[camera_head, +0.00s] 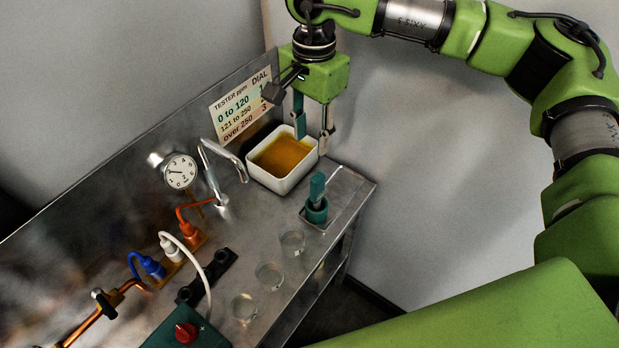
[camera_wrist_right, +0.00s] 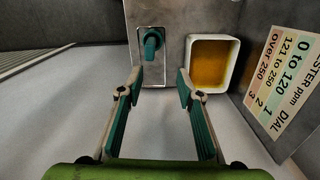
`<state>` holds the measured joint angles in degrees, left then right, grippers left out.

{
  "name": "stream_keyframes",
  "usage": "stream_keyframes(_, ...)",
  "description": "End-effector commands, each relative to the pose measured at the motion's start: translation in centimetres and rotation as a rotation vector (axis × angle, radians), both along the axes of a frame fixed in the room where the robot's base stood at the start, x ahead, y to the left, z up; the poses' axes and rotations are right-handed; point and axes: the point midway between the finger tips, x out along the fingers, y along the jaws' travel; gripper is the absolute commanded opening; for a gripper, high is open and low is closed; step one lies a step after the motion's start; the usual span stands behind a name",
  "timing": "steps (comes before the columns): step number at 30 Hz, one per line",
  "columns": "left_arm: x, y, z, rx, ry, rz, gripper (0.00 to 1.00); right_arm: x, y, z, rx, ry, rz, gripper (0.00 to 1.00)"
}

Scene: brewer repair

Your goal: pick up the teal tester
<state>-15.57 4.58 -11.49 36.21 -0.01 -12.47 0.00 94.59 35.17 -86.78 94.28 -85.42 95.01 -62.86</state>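In the right wrist view the tester (camera_wrist_right: 152,43) lies beyond the fingertips, left of centre. My left gripper is not in view.
The white tray (camera_head: 254,172) is just behind the tester. A bent metal spout (camera_head: 223,160), a gauge (camera_head: 180,171) and coloured plugs are further left. Clear glass cups (camera_head: 292,242) line the front edge. A dial chart (camera_head: 241,108) leans on the back wall.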

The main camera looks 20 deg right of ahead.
Motion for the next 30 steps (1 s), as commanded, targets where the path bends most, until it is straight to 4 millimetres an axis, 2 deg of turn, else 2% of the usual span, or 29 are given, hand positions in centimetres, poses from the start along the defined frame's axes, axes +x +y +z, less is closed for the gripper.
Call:
stream_keyframes(2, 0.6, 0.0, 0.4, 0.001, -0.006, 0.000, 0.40, 0.1, -0.6, -0.4, -0.018, 0.000, -0.001, 0.33)
stream_keyframes(4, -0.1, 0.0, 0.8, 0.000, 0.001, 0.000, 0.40, 0.0, -0.6, -1.3, -0.019, 0.002, 0.000, 0.33)
stream_keyframes(9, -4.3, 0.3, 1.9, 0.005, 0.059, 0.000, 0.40, -0.1, -0.6, -4.7, -0.017, 0.004, -0.001, 0.33)
stream_keyframes(13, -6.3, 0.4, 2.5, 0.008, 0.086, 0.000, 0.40, -0.2, -0.5, -6.9, -0.015, 0.003, -0.001, 0.33)
stream_keyframes(17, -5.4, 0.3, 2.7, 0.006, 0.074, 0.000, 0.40, -0.1, -0.5, -8.1, -0.014, 0.000, 0.000, 0.33)
stream_keyframes(21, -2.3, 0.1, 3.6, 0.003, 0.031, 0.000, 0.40, -0.3, -0.5, -8.7, -0.013, 0.001, 0.000, 0.33)
stream_keyframes(24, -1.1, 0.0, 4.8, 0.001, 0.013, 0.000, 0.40, -0.6, -0.7, -9.6, -0.014, 0.003, 0.000, 0.33)
stream_keyframes(30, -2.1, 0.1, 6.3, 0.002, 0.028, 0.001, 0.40, -0.8, -0.9, -12.3, -0.012, 0.003, -0.001, 0.33)
